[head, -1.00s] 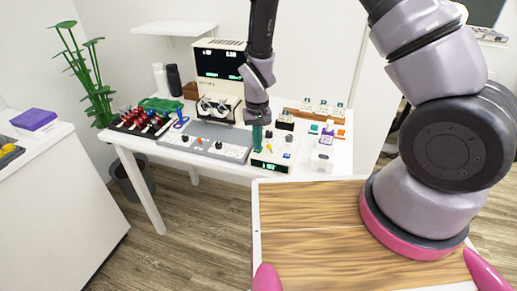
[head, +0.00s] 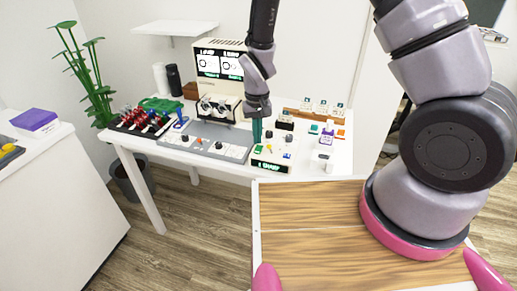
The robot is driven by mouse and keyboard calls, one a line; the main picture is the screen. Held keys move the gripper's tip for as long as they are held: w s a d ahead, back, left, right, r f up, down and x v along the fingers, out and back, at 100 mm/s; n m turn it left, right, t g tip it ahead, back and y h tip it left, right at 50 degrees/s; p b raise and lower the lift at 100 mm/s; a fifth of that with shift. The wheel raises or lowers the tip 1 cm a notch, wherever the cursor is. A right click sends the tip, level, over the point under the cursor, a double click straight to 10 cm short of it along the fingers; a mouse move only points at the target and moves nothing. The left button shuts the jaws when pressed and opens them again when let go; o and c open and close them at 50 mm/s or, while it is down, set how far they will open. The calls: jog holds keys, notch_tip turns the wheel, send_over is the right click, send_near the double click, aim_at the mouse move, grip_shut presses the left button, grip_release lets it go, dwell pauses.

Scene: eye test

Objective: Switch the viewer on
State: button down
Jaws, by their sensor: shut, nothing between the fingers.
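The viewer (head: 218,85) is a cream box at the back of the white table, with a pair of eyepieces (head: 217,106) below its screen (head: 220,64). The screen is lit, with two white panels that each hold a dark ring and a line of text above. In front right of it is a small cream control box (head: 288,162) with knobs, coloured buttons and a lit green readout (head: 272,167). My gripper (head: 257,139) points down with its green fingers shut and empty, at the left part of this control box. I cannot tell whether the fingertips touch it.
A grey panel (head: 205,144) with knobs lies left of the control box. A rack of red-handled tools (head: 142,122), a dark bottle (head: 173,78) and a green item (head: 160,104) are at the left. Small blocks and cards (head: 322,107) crowd the right side.

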jog(key=shift+r, duration=1.9)
notch_tip(320, 180, up, 13)
jog(key=m+t+y, duration=0.1)
jog(key=m, duration=0.1)
send_over(258, 151)
jog(key=w+d, duration=0.2)
jog(key=d, duration=0.3)
jog(key=s+d+r+m+t+y, duration=0.1)
jog(key=d+r+t, duration=0.1)
jog(key=d+r, duration=0.65)
jog(key=s+d+r+m+t, duration=0.1)
jog(key=s+d+r+t, duration=0.1)
jog(key=s+d+r, duration=0.2)
jog(key=s+d+r+m+t, duration=0.2)
jog(key=s+d+r, duration=0.3)
jog(key=s+r, duration=0.4)
notch_tip(258, 151, up, 3)
jog(key=shift+s+f, duration=0.1)
jog(key=shift+s, duration=0.05)
